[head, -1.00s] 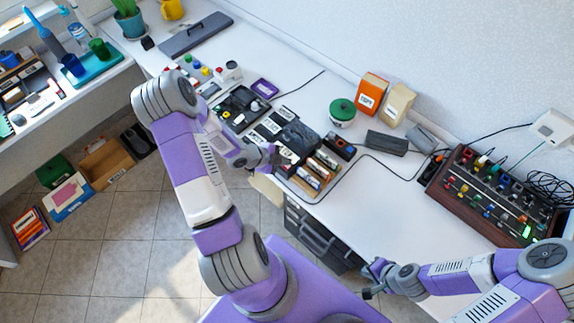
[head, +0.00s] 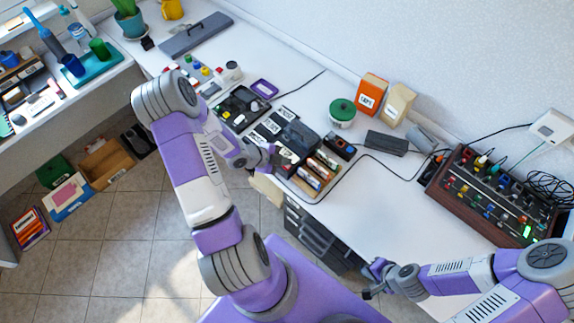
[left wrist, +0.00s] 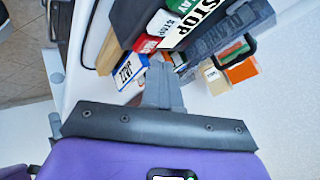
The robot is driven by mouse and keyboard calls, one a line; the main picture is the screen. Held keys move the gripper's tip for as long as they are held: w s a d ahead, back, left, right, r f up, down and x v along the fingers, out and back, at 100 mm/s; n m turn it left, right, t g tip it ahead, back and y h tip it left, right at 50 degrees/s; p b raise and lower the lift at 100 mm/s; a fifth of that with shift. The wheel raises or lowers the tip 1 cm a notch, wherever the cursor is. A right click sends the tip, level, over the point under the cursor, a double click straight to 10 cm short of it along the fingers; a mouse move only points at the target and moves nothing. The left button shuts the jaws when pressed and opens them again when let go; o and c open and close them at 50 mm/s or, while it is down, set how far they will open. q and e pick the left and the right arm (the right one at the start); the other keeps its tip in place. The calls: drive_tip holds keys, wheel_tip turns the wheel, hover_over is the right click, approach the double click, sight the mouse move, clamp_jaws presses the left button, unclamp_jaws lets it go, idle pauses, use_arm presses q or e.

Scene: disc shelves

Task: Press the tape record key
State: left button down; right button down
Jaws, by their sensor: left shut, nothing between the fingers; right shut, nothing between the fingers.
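Which one is record I cannot read. Contact cannot be told. My right gripper (head: 369,280) is shut and empty, low at the desk's front edge.
A green-lidded jar (head: 342,112), an orange box (head: 371,94) and a cream box (head: 397,102) stand behind the recorder. A mixer panel (head: 490,195) is at the right. A black cable curves across the desk.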

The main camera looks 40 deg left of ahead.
sight(284, 167)
idle(0.4)
use_arm(q)
drive_tip(key=shift+f+b, duration=0.4)
drive_tip(key=shift+f, duration=0.05)
drive_tip(key=shift+f+b, duration=0.35)
drive_tip(key=shift+f, duration=0.1)
idle(0.4)
drive_tip(key=shift+r, duration=0.15)
drive_tip(key=shift+r+p, duration=0.75)
wheel_tip(284, 167, up, 5)
drive_tip(key=p, duration=0.4)
drive_tip(key=shift+p, duration=0.35)
